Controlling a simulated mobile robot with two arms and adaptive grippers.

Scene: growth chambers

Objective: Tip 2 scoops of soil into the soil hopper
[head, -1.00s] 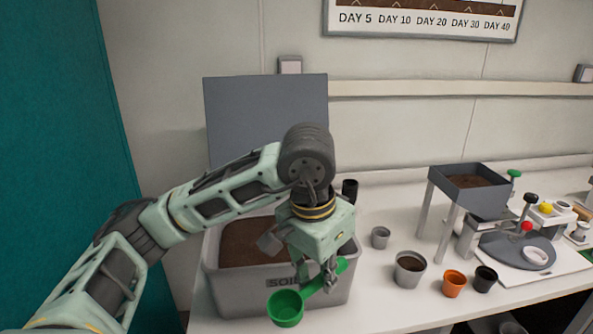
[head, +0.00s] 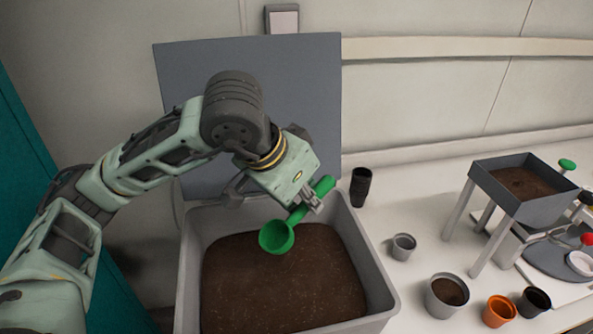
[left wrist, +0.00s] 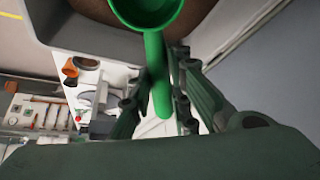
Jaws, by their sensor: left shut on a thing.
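My left gripper (head: 313,203) is shut on the handle of a green scoop (head: 277,237). The scoop hangs above the open grey soil bin (head: 188,290), over the brown soil (head: 280,285). No soil shows in the scoop's cup. In the left wrist view the green scoop (left wrist: 155,75) runs up between the fingers (left wrist: 160,105), its cup at the top edge. The soil hopper (head: 535,212) is a grey tray on legs at the right, with soil (head: 525,182) in it. My right gripper is out of view.
A grey lid panel (head: 300,110) stands upright behind the bin. A black cup (head: 361,187) and a small grey pot (head: 403,246) stand right of the bin. A soil-filled pot (head: 446,297), an orange pot (head: 499,311) and a black pot (head: 534,302) stand before the hopper.

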